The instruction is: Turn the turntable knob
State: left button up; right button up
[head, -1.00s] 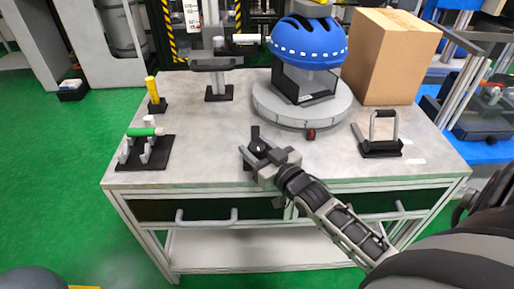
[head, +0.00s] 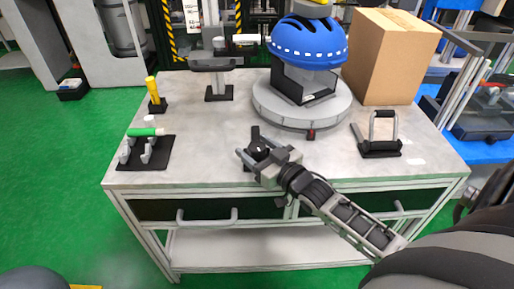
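A black knob (head: 258,147) with a short bar pointing away from me stands near the front edge of the table, in front of the turntable. My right gripper (head: 262,155) is low at the knob, with its fingers spread on either side of it. It looks open; whether a finger touches the knob I cannot tell. The gripper hides the knob's lower part. The round grey turntable (head: 275,112) carries a black stand (head: 318,82) with a blue helmet (head: 306,45). A small red and black marker (head: 311,134) is at its front rim. My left gripper is out of view.
A cardboard box (head: 385,60) stands right behind the turntable. A black handle fixture (head: 378,150) is at right. A green-handled tool on a black rack (head: 145,152), a yellow post (head: 152,90) and a grey stand (head: 218,92) are at left. Left of the knob the table (head: 205,145) is clear.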

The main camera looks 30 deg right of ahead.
jog(key=shift+s, duration=0.1)
pick_arm(q)
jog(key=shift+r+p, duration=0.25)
jog(key=shift+p, duration=0.1)
pick_arm(e)
jog(key=s+d, duration=0.2)
jog(key=s, duration=1.3)
jog(key=shift+s, duration=0.35)
pick_arm(q)
jog(key=p, duration=0.1)
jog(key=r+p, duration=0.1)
jog(key=p, duration=0.1)
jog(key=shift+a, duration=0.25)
pick_arm(e)
jog(key=s+a+f+g, duration=0.1)
jog(key=a+f+g, duration=0.1)
jog(key=a, duration=0.7)
jog(key=s+a+f+g+y, duration=0.1)
jog(key=a+f+g, duration=0.2)
jog(key=a, duration=0.6)
jog(key=shift+s+f+n+g, duration=0.2)
jog(key=shift+f+n+g, duration=0.15)
jog(key=shift+g, duration=0.75)
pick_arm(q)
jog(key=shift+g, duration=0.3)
